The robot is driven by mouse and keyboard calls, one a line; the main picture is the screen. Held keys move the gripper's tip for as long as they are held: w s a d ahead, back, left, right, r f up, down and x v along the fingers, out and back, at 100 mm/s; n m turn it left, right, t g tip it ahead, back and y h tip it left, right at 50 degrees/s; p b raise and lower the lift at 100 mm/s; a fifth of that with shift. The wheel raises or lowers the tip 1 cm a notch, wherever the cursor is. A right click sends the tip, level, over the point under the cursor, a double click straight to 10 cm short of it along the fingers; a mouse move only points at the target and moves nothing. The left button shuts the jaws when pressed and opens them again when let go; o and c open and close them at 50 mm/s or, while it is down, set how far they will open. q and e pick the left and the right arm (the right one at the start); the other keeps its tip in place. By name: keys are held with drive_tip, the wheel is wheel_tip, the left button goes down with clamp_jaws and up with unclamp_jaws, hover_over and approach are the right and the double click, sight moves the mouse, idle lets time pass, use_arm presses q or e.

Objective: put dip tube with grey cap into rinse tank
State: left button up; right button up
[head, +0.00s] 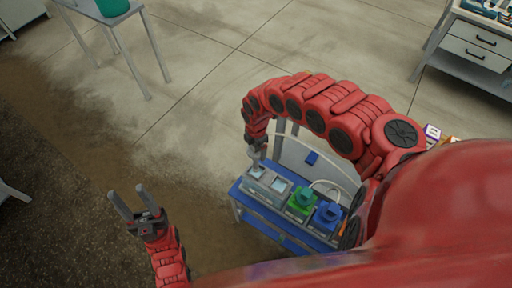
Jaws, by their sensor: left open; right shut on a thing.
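My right gripper (257,157) points down above the left end of a blue bench. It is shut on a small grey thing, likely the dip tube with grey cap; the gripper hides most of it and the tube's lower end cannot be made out. Just below is a grey box-shaped tank (254,187) with two pale square openings on top, likely the rinse tank. I cannot tell whether the held thing touches or enters it. My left gripper (128,203) is open and empty, over the floor left of the bench.
On the blue bench (240,197), right of the grey tank, stand a green container (301,201) and a blue container (327,215). A pale panel with a blue fitting (312,158) and a white hose rises behind. A drawer cabinet (474,47) stands far right. The floor between is clear.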

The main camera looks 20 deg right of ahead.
sight(256, 168)
wheel_tip(256, 168, down, 15)
drive_tip(key=b, duration=1.1)
drive_tip(key=shift+s+a, duration=0.1)
drive_tip(key=shift+s, duration=0.15)
